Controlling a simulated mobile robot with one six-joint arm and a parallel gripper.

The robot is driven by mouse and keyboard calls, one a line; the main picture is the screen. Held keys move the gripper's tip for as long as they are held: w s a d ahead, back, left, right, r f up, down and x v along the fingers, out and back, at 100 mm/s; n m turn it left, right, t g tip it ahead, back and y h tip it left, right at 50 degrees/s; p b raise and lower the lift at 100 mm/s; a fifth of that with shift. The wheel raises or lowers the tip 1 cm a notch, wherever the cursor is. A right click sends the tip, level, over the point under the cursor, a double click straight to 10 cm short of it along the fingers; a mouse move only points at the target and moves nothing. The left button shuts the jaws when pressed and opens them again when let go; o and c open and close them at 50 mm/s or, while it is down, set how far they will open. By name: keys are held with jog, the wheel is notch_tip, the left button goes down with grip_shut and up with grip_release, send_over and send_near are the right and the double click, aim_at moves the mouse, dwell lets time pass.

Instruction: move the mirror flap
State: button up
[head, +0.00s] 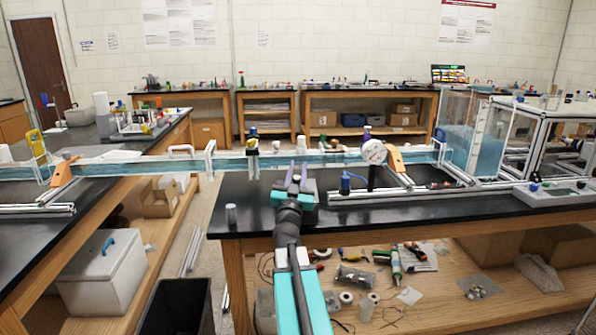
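My gripper (297,175) reaches forward over the front left part of the right black bench. Its two purple-grey fingers point away from me with a gap between them, and nothing shows in the gap. I cannot make out a mirror flap for certain. An extrusion frame (538,143) with clear panels stands at the right end of the bench, well to the right of my gripper. A round white disc (374,151) on a dark post stands right of my gripper, apart from it.
A long water channel (235,163) spans the gap between the left and right benches. A black bin (178,308) and a white cooler (103,268) are at lower left.

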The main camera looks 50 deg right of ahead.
aim_at(296, 180)
jog(key=shift+o, duration=1.4)
jog(key=shift+s+a, duration=0.1)
jog(key=shift+b+v, duration=0.35)
jog(key=shift+v, duration=2.5)
jog(key=shift+r+p, duration=0.2)
jog(key=shift+p, duration=0.4)
jog(key=shift+f+p, duration=0.1)
jog(key=shift+p, duration=0.5)
jog(key=shift+f+p, duration=0.1)
jog(key=shift+p, duration=0.8)
jog(key=p+v, duration=0.2)
jog(key=p, duration=0.7)
jog(key=shift+s+a, duration=0.15)
